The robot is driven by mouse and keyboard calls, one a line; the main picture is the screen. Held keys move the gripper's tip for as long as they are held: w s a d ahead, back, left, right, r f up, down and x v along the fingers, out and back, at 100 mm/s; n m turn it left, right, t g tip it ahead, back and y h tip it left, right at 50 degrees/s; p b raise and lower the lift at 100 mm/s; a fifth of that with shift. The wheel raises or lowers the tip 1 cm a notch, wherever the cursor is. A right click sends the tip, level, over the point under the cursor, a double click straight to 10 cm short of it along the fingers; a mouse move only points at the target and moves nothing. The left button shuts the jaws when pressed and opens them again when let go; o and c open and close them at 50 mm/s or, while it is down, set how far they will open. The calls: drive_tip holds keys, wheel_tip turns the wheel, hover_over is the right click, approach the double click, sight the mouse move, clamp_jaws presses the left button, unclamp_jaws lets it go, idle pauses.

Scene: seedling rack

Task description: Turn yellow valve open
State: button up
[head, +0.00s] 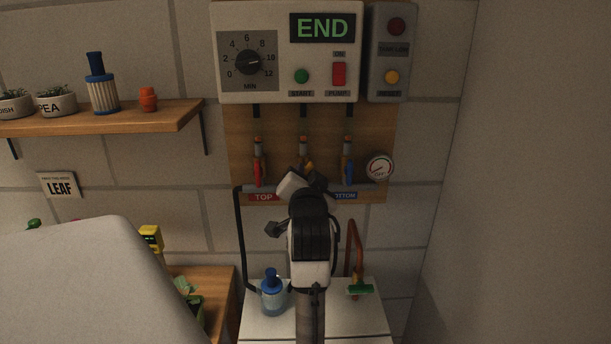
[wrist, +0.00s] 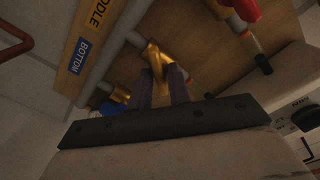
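The yellow valve's lever shows in the wrist view (wrist: 154,56) at the middle of the picture, on the pipe under the MIDDLE label. Its end lies between the two dark fingers of my gripper (wrist: 162,88). The fingers are close together and appear closed on the lever. In the head view only a small piece of the yellow lever (head: 309,167) shows, tilted to the right, above my gripper (head: 306,181). My wrist hides the rest of it and the fingertips.
A red valve (head: 258,173) stands to the left and a blue valve (head: 347,173) to the right, both close by. A pressure gauge (head: 379,167) is at the board's right end. A controller reading END (head: 289,80) hangs above. A blue-topped bottle (head: 273,294) stands below.

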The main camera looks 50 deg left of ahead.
clamp_jaws()
drive_tip(key=shift+n, duration=0.4)
drive_tip(key=shift+s+a+n, duration=0.1)
drive_tip(key=shift+n, duration=3.2)
drive_tip(key=shift+o, duration=1.7)
unclamp_jaws()
